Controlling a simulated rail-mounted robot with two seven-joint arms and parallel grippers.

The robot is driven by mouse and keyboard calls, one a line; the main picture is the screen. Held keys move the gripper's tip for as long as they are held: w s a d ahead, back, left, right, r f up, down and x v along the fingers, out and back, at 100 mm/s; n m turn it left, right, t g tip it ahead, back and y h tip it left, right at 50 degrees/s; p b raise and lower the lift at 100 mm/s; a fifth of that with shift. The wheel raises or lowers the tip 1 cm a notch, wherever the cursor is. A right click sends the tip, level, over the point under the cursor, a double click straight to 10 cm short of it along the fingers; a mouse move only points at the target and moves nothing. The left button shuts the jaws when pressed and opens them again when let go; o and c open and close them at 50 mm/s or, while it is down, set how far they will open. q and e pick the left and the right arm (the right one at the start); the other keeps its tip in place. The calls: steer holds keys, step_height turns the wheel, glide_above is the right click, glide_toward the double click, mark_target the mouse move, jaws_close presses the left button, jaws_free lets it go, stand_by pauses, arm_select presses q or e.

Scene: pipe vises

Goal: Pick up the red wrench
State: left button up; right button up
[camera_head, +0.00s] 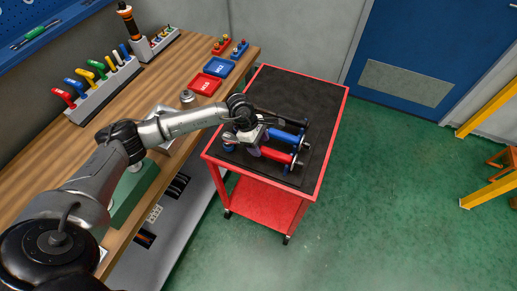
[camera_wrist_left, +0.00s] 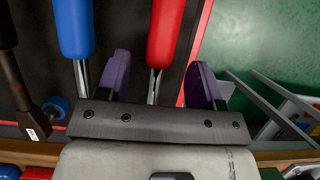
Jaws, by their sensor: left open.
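The red wrench (camera_head: 277,155) lies on the black top of the red cart, its red handle nearest the cart's front right part. In the left wrist view, the red handle (camera_wrist_left: 165,32) and its metal shank run between my two purple fingers. My left gripper (camera_head: 262,144) is open over the wrench; it also shows in the left wrist view (camera_wrist_left: 160,82). I see no finger pressed on the wrench. The wrench's near end is hidden behind the gripper body. My right gripper is not in view.
A blue-handled tool (camera_head: 284,136) lies close beside the red wrench, just outside one finger in the wrist view. A dark-handled tool (camera_wrist_left: 14,75) lies beyond it. The cart top (camera_head: 300,90) is clear toward the back. The wooden workbench (camera_head: 165,75) adjoins on the left.

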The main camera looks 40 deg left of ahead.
mark_target(262, 148)
arm_select(q)
steer(key=x, duration=0.3)
steer(key=shift+d+f, duration=0.1)
steer(key=shift+f, duration=0.05)
steer(key=shift+c, duration=0.2)
jaws_close()
